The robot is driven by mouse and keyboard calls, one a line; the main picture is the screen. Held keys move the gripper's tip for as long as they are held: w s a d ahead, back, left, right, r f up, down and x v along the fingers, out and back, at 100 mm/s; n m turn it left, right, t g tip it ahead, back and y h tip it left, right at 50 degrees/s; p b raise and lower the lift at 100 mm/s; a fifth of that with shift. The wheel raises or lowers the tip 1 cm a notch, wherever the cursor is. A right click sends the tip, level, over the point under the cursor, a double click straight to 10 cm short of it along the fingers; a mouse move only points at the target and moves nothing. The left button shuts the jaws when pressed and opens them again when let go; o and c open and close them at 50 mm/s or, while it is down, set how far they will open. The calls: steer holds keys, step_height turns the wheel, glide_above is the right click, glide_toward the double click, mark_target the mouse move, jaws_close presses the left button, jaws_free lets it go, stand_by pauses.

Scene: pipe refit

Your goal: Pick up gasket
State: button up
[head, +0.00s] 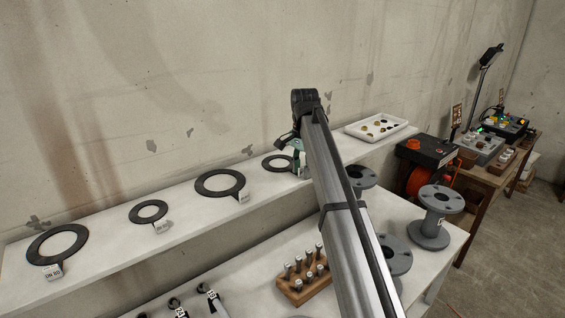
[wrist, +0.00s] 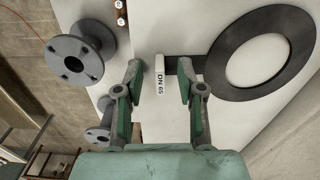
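The gasket at my gripper is a flat dark ring (head: 266,163) on the white wall shelf (head: 105,232), rightmost of the ring gaskets in the head view. In the wrist view the ring (wrist: 302,45) is at upper right. Its short dark tab ends in a white tag (wrist: 159,75) reading DN 65. My gripper (head: 299,160) is green and partly hidden by my arm. In the wrist view my gripper (wrist: 159,82) is open, with one finger on each side of the tag and visible gaps to it.
More tagged gaskets (head: 220,174) lie to the left on the shelf. A white tray (head: 377,117) of small parts is to the right. Grey flanged pipe pieces (head: 436,200) and a wooden block with bolts (head: 303,292) stand on the lower bench. The wall is close behind.

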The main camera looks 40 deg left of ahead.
jaws_close()
